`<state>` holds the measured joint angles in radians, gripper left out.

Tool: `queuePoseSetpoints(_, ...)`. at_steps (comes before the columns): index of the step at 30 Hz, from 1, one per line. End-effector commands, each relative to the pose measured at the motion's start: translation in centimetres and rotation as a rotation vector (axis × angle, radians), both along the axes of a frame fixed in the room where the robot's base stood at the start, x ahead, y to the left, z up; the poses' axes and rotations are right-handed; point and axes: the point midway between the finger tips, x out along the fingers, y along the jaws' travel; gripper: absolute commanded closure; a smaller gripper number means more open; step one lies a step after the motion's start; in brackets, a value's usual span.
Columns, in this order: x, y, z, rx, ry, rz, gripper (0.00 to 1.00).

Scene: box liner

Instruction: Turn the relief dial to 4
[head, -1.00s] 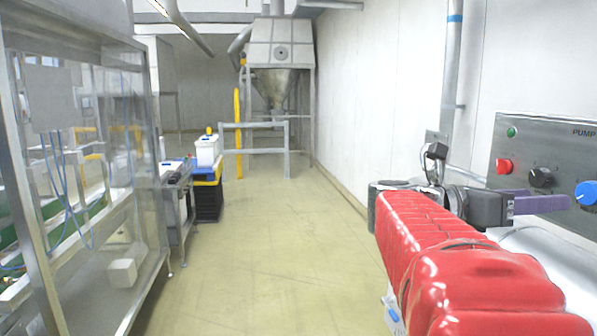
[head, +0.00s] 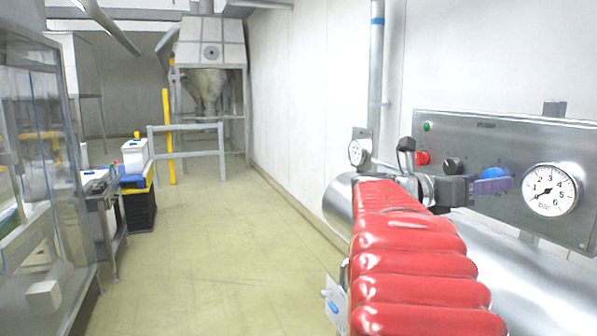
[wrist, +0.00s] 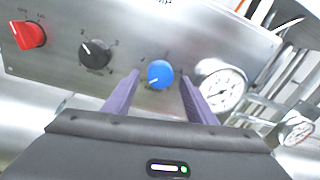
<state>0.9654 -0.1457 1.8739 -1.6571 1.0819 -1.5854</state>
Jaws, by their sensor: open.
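A blue dial (head: 495,174) sits on a grey metal panel on the right wall. In the wrist view the blue dial (wrist: 160,74) has a white pointer line aimed to the lower left, with small scale marks around it that I cannot read. My gripper (wrist: 160,80) is open, its purple fingers on either side of the dial in that view. I cannot tell whether they touch it. In the head view my gripper (head: 494,187) is at the panel, covering the dial's lower part. No lettering naming the relief dial is legible.
A black knob (wrist: 95,54) and a red switch (wrist: 28,35) are left of the dial. A white pressure gauge (head: 550,190) is close on its right. A second gauge (head: 357,152) is farther along the wall.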

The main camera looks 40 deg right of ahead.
Motion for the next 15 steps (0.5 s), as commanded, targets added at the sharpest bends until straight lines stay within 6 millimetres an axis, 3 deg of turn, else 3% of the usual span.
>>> queuePoseSetpoints(6, -0.01, -0.02, 0.0, 0.0, 0.0, 0.0, 0.49)
queuePoseSetpoints(15, 0.0, -0.01, 0.0, 0.0, 0.0, 0.0, 0.69)
